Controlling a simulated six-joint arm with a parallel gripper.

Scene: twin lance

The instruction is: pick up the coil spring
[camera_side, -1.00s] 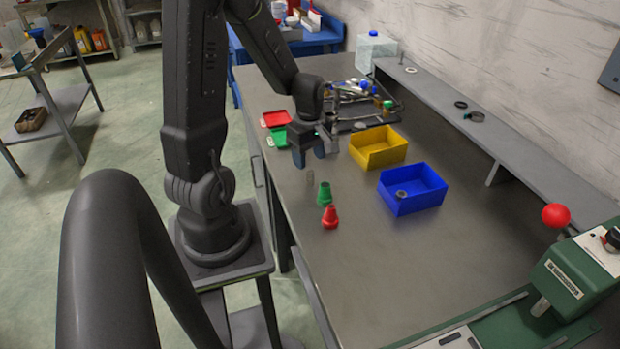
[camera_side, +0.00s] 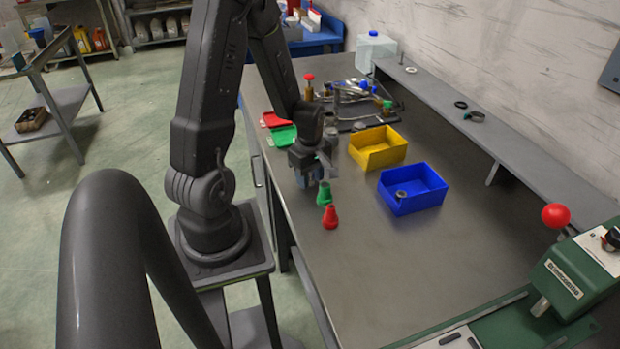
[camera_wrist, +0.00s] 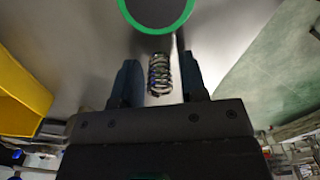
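The coil spring (camera_wrist: 160,74) shows in the wrist view as a small dark metal coil between the two fingers of my gripper (camera_wrist: 155,82). There are gaps on both sides of it, so the fingers are open around it and do not appear to touch it. In the side view my gripper (camera_side: 312,176) points down, low over the bench, just behind the green cone-shaped piece (camera_side: 323,195). The spring is hidden there by the fingers.
The green piece's round rim (camera_wrist: 157,12) is close beyond the fingertips. A red cone-shaped piece (camera_side: 330,217) stands in front of it. A yellow bin (camera_side: 365,158) and a blue bin (camera_side: 412,205) stand to the right.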

